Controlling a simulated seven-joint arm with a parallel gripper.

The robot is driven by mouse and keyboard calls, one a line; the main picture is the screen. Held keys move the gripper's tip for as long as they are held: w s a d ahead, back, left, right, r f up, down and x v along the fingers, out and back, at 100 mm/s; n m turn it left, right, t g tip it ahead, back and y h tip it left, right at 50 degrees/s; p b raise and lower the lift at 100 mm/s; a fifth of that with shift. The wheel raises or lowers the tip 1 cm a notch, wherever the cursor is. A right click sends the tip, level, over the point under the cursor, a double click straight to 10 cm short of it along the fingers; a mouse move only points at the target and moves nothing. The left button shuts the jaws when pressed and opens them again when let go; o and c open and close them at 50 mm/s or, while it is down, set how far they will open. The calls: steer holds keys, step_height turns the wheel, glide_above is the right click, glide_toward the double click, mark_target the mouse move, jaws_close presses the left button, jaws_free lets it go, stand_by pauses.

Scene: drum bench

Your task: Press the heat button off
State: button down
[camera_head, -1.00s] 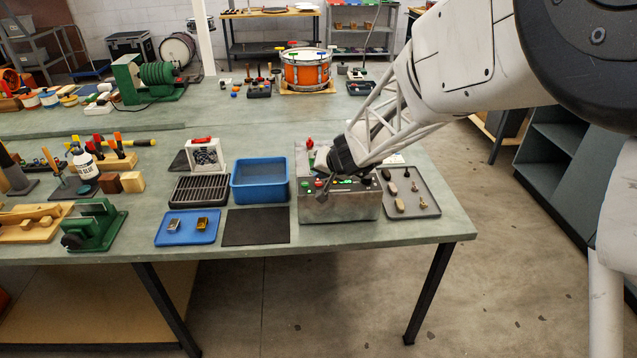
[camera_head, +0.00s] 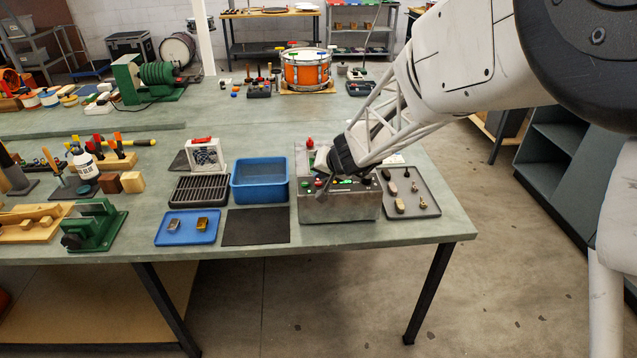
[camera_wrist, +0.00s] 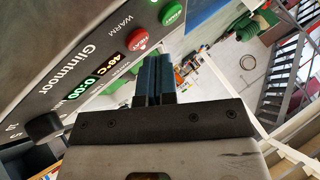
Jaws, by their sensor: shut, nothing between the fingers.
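A metal control box (camera_head: 340,208) stands near the front right of the bench, with small coloured buttons on its sloping top. In the wrist view its dark panel (camera_wrist: 70,55) carries a green button (camera_wrist: 172,14), a red button (camera_wrist: 138,40), lit displays reading about 40°C and 0:00, and a black knob (camera_wrist: 43,127). My gripper (camera_head: 322,190) is over the box's left front part. In the wrist view its blue fingertips (camera_wrist: 153,62) are shut and empty, close to the red button. Contact cannot be told.
A grey tray (camera_head: 428,206) with small parts lies right of the box. A blue bin (camera_head: 260,200), a black mat (camera_head: 256,240) and a blue tray (camera_head: 170,239) lie to its left. Above the bench's front edge there is free room.

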mark_target(321, 183)
steer(key=shift+f, duration=0.15)
steer(key=shift+f, duration=0.3)
steer(key=shift+f, duration=0.1)
stand_by(0.9)
steer(key=shift+r, duration=0.55)
steer(key=shift+r, duration=0.1)
stand_by(0.3)
steer(key=shift+r, duration=2.9)
